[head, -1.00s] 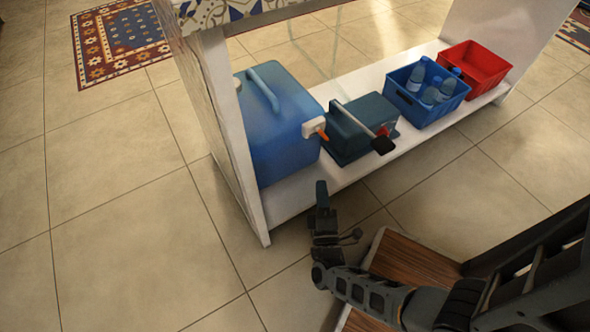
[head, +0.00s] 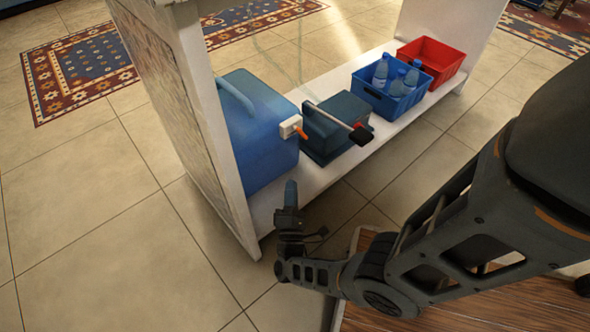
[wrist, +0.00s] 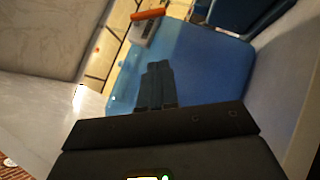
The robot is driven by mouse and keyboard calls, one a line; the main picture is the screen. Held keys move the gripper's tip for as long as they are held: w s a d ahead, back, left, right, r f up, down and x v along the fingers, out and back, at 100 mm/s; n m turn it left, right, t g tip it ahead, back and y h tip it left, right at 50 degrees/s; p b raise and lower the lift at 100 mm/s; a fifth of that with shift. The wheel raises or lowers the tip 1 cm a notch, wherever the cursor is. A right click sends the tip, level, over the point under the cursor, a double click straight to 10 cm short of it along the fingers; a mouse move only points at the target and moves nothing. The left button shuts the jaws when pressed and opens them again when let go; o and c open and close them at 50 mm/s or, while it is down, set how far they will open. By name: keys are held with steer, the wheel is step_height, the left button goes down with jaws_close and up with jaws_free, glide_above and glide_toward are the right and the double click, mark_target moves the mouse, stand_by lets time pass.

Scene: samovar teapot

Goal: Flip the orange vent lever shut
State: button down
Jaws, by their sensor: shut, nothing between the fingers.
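The orange vent lever (head: 301,133) juts from a white fitting (head: 289,126) on the front of the blue water container (head: 262,150). In the head view the lever slants down and to the right. In the wrist view the orange lever (wrist: 148,14) lies across the top of the white fitting (wrist: 144,32), beyond my fingertips. My gripper (head: 291,186) is shut and empty, in front of the shelf and below the lever, apart from it. The wrist view shows its closed fingers (wrist: 158,68) in front of the blue container (wrist: 190,65).
A dark teal box (head: 325,138) with a black-ended handle stands right of the container on the white shelf (head: 345,158). Further right are a blue crate (head: 377,100) of bottles and a red crate (head: 432,60). A white side panel (head: 213,150) bounds the left.

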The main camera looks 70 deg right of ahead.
glide_toward(300, 132)
steer(key=w+d+f, duration=0.3)
steer(key=w+d, duration=0.1)
steer(key=d, duration=0.1)
steer(key=shift+s+d+r+p, duration=0.15)
steer(key=shift+s+d+r, duration=0.3)
steer(key=shift+d, duration=0.1)
steer(key=shift+s+d+r+p, duration=0.15)
steer(key=shift+s+d+r, duration=0.15)
steer(key=shift+s+d, duration=0.25)
